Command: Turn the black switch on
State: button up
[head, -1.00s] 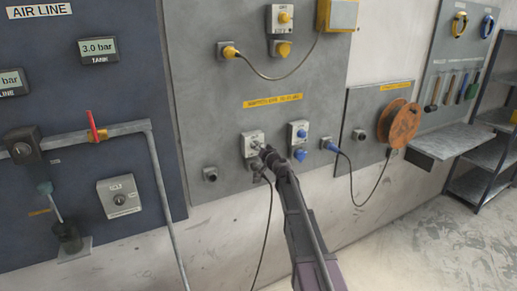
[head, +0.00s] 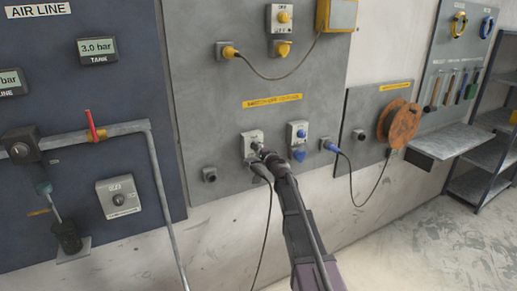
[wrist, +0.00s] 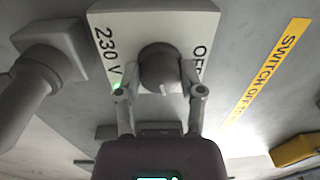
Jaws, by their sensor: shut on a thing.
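The black switch is a dark round knob (wrist: 160,66) on a white plate (wrist: 120,18) marked "230 V" and "OFF" in the wrist view. In the head view the plate (head: 248,147) sits low on the grey panel, with the knob partly hidden by my gripper. My gripper (wrist: 160,76) is at the knob, one finger on each side, shut on it. A small pale mark shows at the knob's lower edge. A small green glow shows beside the left finger; its source is partly hidden.
A grey socket (wrist: 42,65) juts out left of the plate in the wrist view. A similar plate with a blue socket (head: 299,155) is close on the right. A black cable (head: 267,225) hangs below my gripper. A yellow label (head: 272,101) is above.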

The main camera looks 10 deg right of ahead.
jog(key=shift+o, duration=0.2)
jog(key=shift+w+r+m, duration=0.1)
jog(key=shift+w+m, duration=0.2)
jog(key=shift+m, duration=0.9)
jog(key=o, duration=1.1)
jog(key=shift+a, duration=0.1)
jog(key=shift+c, duration=0.2)
jog(key=shift+s, duration=0.1)
jog(key=shift+s, duration=0.15)
jog(key=v, duration=0.7)
jog(key=shift+s, duration=0.15)
